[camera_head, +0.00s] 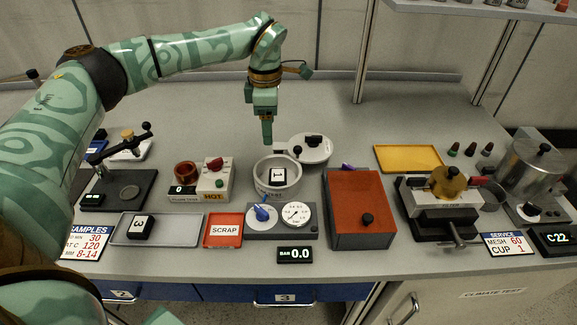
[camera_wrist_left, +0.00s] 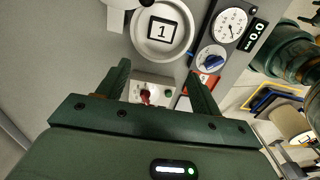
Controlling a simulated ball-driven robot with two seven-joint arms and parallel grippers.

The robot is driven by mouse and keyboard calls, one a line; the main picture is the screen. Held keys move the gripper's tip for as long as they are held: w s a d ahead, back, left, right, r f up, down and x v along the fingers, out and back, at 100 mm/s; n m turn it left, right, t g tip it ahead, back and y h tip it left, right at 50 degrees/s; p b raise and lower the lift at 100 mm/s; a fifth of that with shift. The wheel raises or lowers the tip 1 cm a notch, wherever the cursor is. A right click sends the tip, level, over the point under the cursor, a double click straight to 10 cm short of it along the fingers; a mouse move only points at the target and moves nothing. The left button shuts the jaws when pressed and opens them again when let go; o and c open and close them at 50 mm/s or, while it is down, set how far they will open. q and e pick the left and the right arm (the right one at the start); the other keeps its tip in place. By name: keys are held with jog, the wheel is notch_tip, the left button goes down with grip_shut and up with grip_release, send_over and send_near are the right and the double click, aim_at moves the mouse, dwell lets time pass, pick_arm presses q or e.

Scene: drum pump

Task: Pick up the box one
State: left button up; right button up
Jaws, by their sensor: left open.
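Box one (camera_head: 278,176), a small black box with a white label marked 1, sits inside a round white pot (camera_head: 263,189) in the middle of the bench. In the left wrist view box one (camera_wrist_left: 162,33) shows inside the pot at the top. My left gripper (camera_head: 267,138) points down above and slightly behind the pot, apart from the box. In the left wrist view my left gripper (camera_wrist_left: 158,78) has its two fingers spread with nothing between them. My right gripper is not in view.
A round lid (camera_head: 318,156) with a black knob lies behind the pot. A gauge panel (camera_head: 285,233) stands in front, a hot plate unit (camera_head: 216,191) at left, and an orange-red box (camera_head: 358,192) at right. Another black box marked 3 (camera_head: 139,227) lies in a grey tray (camera_head: 180,230).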

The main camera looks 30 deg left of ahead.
pick_arm(q)
jog(key=b, duration=0.2)
send_near(275, 175)
jog(key=shift+s+a+f, duration=0.15)
jog(key=shift+a+f, duration=0.1)
jog(key=shift+a, duration=0.2)
notch_tip(275, 175, down, 3)
jog(key=shift+r+b, duration=0.1)
jog(key=shift+b, duration=0.45)
jog(key=shift+f, duration=0.4)
jog(key=f, duration=0.1)
jog(key=f+b, duration=0.1)
jog(key=f, duration=0.1)
jog(key=f+b, duration=0.1)
jog(key=f, duration=0.1)
jog(key=shift+w+d+f, duration=0.1)
jog(key=shift+w+d, duration=0.15)
jog(key=shift+d, duration=0.15)
jog(key=shift+c, duration=0.3)
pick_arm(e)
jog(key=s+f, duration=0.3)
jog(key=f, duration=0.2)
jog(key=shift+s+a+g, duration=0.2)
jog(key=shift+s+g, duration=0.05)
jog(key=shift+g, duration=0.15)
pick_arm(q)
jog(key=c, duration=0.7)
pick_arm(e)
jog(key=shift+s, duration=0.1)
